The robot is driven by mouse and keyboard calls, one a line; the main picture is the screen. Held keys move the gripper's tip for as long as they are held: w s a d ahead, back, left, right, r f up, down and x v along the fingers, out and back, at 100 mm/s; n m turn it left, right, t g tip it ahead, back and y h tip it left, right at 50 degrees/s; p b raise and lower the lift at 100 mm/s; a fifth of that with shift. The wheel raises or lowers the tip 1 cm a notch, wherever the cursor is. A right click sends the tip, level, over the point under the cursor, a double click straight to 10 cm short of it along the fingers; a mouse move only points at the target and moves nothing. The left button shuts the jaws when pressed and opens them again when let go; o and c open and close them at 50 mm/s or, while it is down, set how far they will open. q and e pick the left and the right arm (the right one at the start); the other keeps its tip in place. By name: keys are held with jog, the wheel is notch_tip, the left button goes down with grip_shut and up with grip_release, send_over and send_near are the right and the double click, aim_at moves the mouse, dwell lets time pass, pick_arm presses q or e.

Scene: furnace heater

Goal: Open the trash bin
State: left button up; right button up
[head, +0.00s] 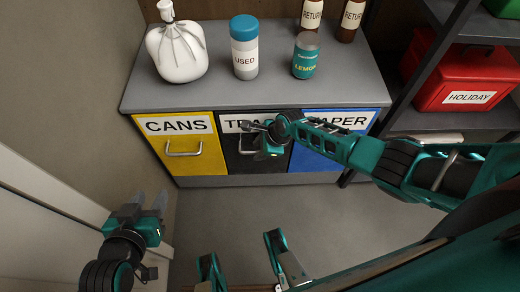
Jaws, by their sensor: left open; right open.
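The trash bin (243,165) is the black middle front in the grey cabinet, between a yellow and a blue front. It appears shut, flush with its neighbours. Its label is partly covered, with only the first letters showing. My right gripper (256,137) is open in front of the black front, at its handle (245,149). The gripper hides part of the handle, and I cannot tell whether they touch. My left gripper (140,205) is open and empty at the lower left, above the floor and away from the cabinet.
The yellow CANS front (185,145) and blue PAPER front (315,160) flank the black one. A white bag (177,55), a USED jar (244,60), a LEMON can (305,60) and brown RETURN bottles (349,20) stand on the cabinet top (275,82). Shelving with a red HOLIDAY box (465,75) stands right. Floor in front is clear.

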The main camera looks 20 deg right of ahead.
grip_shut()
dwell(0.3)
dwell(0.4)
